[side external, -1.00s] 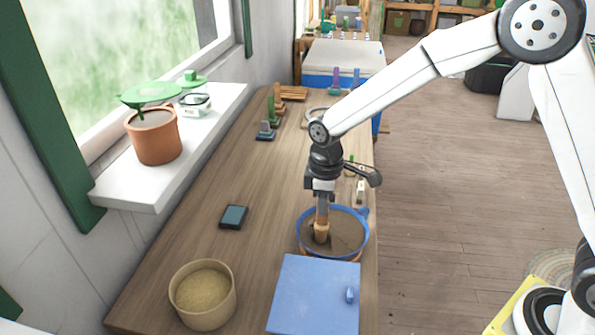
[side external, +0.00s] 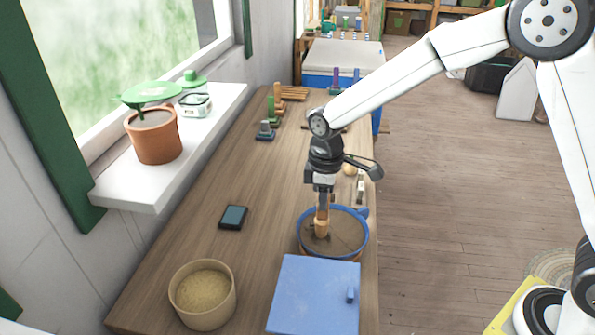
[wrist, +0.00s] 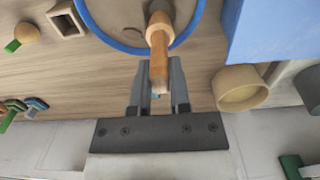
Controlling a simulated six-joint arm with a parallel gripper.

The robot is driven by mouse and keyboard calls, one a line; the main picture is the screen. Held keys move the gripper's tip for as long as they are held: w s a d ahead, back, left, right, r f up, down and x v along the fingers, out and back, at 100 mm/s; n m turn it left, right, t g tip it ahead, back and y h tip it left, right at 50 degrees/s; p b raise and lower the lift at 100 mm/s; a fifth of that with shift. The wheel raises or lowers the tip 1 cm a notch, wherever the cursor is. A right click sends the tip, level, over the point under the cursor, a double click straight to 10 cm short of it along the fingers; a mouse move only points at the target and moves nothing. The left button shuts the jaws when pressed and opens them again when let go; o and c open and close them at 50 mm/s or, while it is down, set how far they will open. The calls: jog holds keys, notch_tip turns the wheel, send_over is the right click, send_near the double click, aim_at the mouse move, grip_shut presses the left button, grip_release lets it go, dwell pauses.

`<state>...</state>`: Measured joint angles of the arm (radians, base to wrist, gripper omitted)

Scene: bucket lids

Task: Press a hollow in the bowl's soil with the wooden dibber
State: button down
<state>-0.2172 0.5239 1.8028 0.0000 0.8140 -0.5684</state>
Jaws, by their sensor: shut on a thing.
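The wooden dibber (side external: 322,228) stands roughly upright over the soil of the bowl (side external: 366,245), which has a blue rim. My gripper (side external: 323,194) is shut on the dibber's upper part. The dibber's lower end is at the soil's left half, and a small dark mark shows beside it. I cannot tell whether the tip touches the soil or hangs just above it. In the wrist view the dibber (wrist: 158,36) lies between the fingers (wrist: 160,68), and the bowl's blue rim (wrist: 120,46) shows behind it.
A blue box (side external: 315,295) stands close in front of the bowl. A tan pot of grainy matter (side external: 203,292) and a dark small block (side external: 233,217) are to the left.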

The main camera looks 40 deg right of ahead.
jog(key=shift+r, duration=2.8)
